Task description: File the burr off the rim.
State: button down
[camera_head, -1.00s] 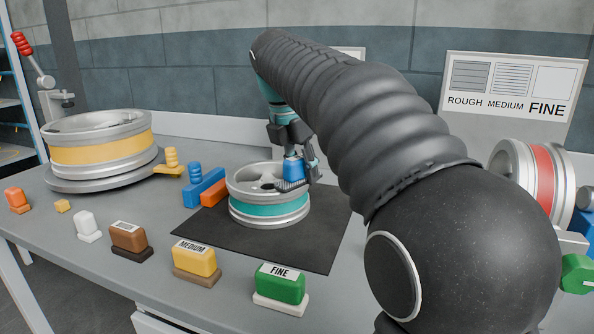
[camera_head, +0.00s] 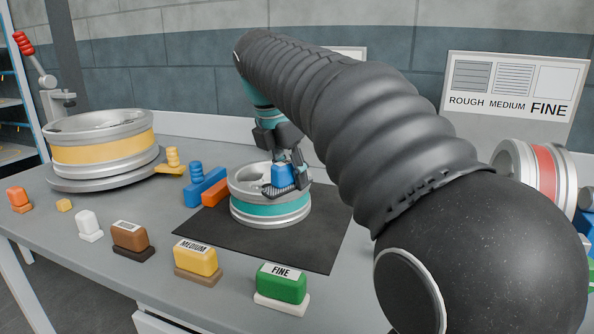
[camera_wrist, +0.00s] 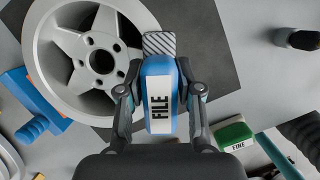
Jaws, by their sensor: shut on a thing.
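My gripper (camera_wrist: 160,100) is shut on the blue file block (camera_wrist: 157,65), marked FILE, with a ridged grey plate (camera_wrist: 160,43) at its far end. In the head view the file (camera_head: 282,177) is at the front right part of the top rim of the teal-banded wheel (camera_head: 268,207). The wheel lies flat. In the wrist view the plate overlaps the right edge of the spoked silver wheel (camera_wrist: 45,55). I cannot tell whether it touches the rim. I cannot make out a burr; the file and fingers hide part of the rim.
The wheel lies on a dark mat (camera_head: 310,248). Blue and orange clamp-like blocks (camera_head: 212,190) stand at its left. MEDIUM (camera_head: 196,258) and FINE (camera_head: 283,283) blocks stand in front. A yellow-banded wheel (camera_head: 105,148) is at left, a red-banded one (camera_head: 543,178) at right.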

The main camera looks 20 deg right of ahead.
jog(key=shift+s+a, duration=0.15)
jog(key=shift+a, duration=0.15)
jog(key=shift+d, duration=0.1)
jog(key=shift+w+d+f, duration=0.1)
jog(key=shift+w+d, duration=0.25)
jog(key=shift+d, duration=0.25)
jog(key=shift+w+d+f, duration=0.1)
jog(key=shift+w+d, duration=0.2)
jog(key=shift+d, duration=0.35)
jog(key=shift+w+d, duration=0.35)
jog(key=shift+d, duration=0.25)
jog(key=shift+a, duration=0.15)
jog(key=shift+s+a, duration=0.5)
jog(key=shift+a, duration=0.4)
